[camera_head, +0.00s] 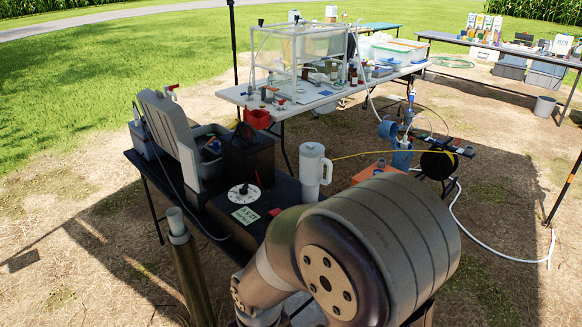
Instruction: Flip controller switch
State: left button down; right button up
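The controller appears to be a dark box (262,208) on the near black table. Its top has a round white dial with a black knob (243,193), a pale green label (245,215) and a small red part (275,211) that may be the switch. The switch's position is too small to tell. One of my arms rises from the bottom of the view and covers the near right side of the box. Neither of my grippers shows in the picture, so their states are hidden.
A white handled tumbler (313,172) stands right of the controller. A dark battery-like box (247,155) is behind it, and an open grey case (170,130) is at left. A metal pipe (187,265) stands in front. A white table (290,106) is farther back.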

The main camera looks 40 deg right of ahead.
aim_at(274, 213)
jog(key=i+z, duration=0.25)
jog(key=z, duration=0.2)
jog(key=i+z, duration=0.25)
jog(key=z, duration=0.2)
jog(key=i+j+z, duration=0.2)
jog(key=z, duration=0.25)
jog(key=i+j+z, duration=0.2)
jog(key=z, duration=0.25)
jog(key=i+j+z, duration=0.15)
jog(key=j+z, duration=0.15)
jog(key=z, duration=0.15)
jog(key=j+z, duration=0.45)
jog(key=i+j+z, duration=0.1)
jog(key=j+z, duration=0.15)
jog(key=z, duration=0.2)
